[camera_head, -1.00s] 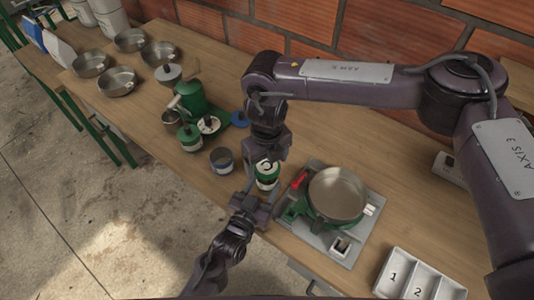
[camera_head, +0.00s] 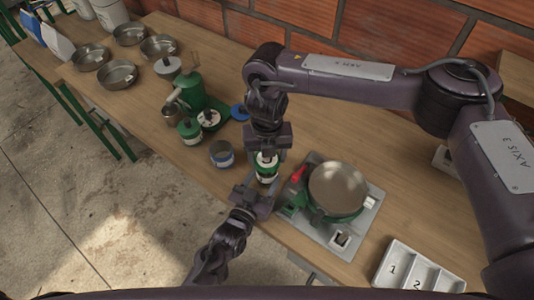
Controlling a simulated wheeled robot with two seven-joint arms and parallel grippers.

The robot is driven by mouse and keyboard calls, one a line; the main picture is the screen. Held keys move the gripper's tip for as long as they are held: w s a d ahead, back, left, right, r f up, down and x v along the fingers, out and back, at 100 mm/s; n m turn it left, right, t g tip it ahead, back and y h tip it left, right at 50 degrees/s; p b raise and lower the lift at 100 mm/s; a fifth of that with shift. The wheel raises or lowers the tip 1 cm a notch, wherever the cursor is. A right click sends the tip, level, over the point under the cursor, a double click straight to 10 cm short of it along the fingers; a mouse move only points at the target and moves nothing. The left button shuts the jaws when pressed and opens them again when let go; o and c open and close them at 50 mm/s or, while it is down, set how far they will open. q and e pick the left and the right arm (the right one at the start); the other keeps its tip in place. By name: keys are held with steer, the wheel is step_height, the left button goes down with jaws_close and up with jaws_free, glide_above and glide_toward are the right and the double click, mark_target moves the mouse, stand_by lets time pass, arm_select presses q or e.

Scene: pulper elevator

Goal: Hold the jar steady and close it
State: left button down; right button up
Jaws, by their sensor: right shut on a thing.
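The jar (camera_head: 266,175), pale with a green band, stands upright on the wooden bench beside the grey-based device. Its green lid (camera_head: 266,158) sits at the top; whether it is fully seated cannot be told. My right gripper (camera_head: 268,151) comes from above and is shut on the lid, hiding part of it. My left gripper (camera_head: 262,187) is low at the near side of the jar, with its jaws around or beside the jar's lower part. Whether those jaws press on the jar cannot be told.
Right of the jar stands a grey-based device with a round metal pan (camera_head: 338,189). A white numbered tray (camera_head: 420,266) is at front right. Metal bowls (camera_head: 117,74) lie at far left.

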steer(key=m, duration=0.7)
steer(key=shift+m, duration=0.3)
steer(key=m, duration=0.8)
steer(key=o, duration=1.2)
steer(key=shift+c, duration=0.2)
step_height(320, 180, up, 12)
